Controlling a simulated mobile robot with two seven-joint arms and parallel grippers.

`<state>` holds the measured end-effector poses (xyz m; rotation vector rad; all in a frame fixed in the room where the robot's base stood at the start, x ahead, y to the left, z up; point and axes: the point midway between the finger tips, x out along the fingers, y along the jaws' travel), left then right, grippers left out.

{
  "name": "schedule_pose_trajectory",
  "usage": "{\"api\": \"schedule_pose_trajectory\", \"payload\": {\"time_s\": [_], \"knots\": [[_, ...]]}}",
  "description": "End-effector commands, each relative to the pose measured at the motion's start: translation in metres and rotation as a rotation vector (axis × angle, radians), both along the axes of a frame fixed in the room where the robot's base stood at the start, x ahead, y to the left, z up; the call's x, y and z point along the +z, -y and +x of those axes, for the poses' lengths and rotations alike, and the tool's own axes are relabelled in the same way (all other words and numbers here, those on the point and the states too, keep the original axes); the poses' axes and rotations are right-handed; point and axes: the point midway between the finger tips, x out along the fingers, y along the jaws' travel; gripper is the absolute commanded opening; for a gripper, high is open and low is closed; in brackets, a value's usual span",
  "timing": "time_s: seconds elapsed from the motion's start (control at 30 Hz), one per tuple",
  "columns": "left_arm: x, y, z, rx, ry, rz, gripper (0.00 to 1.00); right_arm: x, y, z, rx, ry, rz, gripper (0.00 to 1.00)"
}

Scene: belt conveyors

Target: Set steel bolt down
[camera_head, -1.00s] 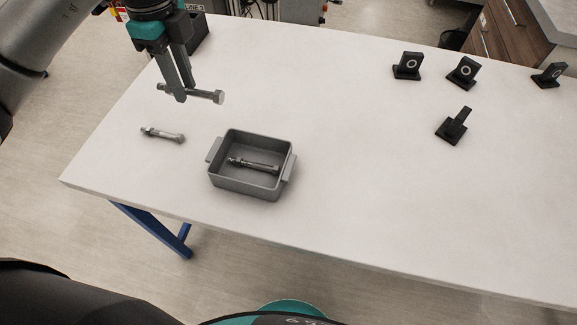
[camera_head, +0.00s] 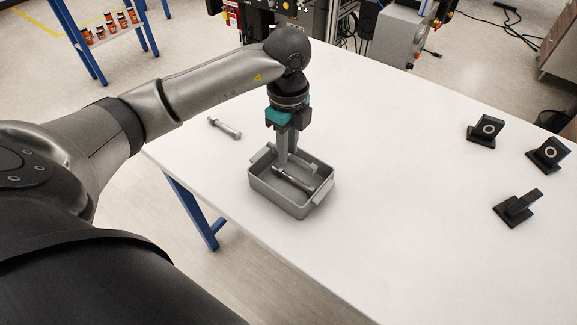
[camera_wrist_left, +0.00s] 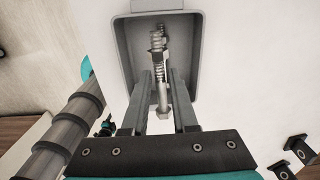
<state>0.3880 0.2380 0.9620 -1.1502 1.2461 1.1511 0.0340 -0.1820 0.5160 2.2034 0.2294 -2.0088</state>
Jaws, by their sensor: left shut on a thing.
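My left gripper (camera_head: 284,160) reaches down into a grey tray (camera_head: 262,187) on the white table, shut on a steel bolt (camera_wrist_left: 162,98). In the left wrist view the bolt runs lengthwise between the two fingers (camera_wrist_left: 161,76), with threaded parts (camera_wrist_left: 157,42) beyond the fingertips. These parts overlap, so I cannot tell where the held bolt ends and another in the tray begins. In the head view bolt metal (camera_head: 296,183) shows low inside the tray. Another steel bolt (camera_head: 224,128) lies on the table behind and left of the tray. My right gripper is not seen.
Several black stands (camera_head: 485,131) are at the right of the table, one (camera_head: 517,208) nearer the front. The table (camera_head: 400,190) between them and the tray is clear. Machines (camera_head: 290,20) stand behind the table, and a blue rack (camera_head: 100,35) is at the back left.

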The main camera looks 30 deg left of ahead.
Motion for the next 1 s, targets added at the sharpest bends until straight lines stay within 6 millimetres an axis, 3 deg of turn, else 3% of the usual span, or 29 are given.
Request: {"api": "schedule_pose_trajectory", "payload": {"time_s": [0.27, 0.5, 1.0], "knots": [[-0.023, 0.000, 0.000, 0.001, 0.000, -0.001, 0.00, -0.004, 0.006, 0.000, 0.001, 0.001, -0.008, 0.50], [-0.056, 0.000, 0.000, 0.001, 0.000, 0.000, 0.00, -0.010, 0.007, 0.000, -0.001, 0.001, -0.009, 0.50], [-0.063, 0.000, 0.000, 0.000, 0.000, 0.000, 0.00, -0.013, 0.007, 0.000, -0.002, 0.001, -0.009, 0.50]]}}
